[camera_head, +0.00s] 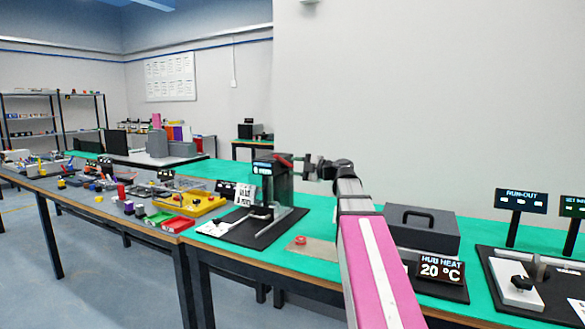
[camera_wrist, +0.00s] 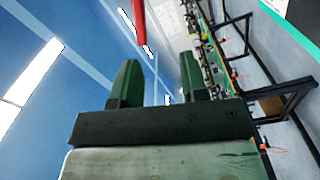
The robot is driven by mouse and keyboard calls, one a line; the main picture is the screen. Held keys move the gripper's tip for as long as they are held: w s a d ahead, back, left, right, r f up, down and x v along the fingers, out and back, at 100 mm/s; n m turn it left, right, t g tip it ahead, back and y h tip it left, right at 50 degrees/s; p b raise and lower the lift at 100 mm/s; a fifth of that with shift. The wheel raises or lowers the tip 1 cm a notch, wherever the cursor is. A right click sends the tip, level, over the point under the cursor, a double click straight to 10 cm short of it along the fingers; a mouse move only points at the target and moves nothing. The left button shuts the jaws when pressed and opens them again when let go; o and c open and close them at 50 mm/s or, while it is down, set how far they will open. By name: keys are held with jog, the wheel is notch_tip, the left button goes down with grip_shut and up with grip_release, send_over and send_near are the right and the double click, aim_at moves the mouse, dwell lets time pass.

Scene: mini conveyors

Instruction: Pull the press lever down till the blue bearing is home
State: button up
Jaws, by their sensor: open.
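The press (camera_head: 277,186) is a dark upright column with a small lit display, standing on a black base plate (camera_head: 243,236) on the green table. Its red lever (camera_head: 284,160) sticks out near the top. My gripper (camera_head: 307,166) is close to the right of the lever. In the wrist view my gripper (camera_wrist: 158,78) is open, with two green fingers apart. The red lever (camera_wrist: 139,24) shows beyond them, nearer the left finger; I cannot tell whether it touches. I cannot make out the blue bearing.
A tan mat with a red ring (camera_head: 300,240) lies right of the press. A yellow tray (camera_head: 190,204) is left of the press. My arm crosses above the table.

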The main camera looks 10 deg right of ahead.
jog(key=shift+v, duration=1.1)
jog(key=v, duration=1.1)
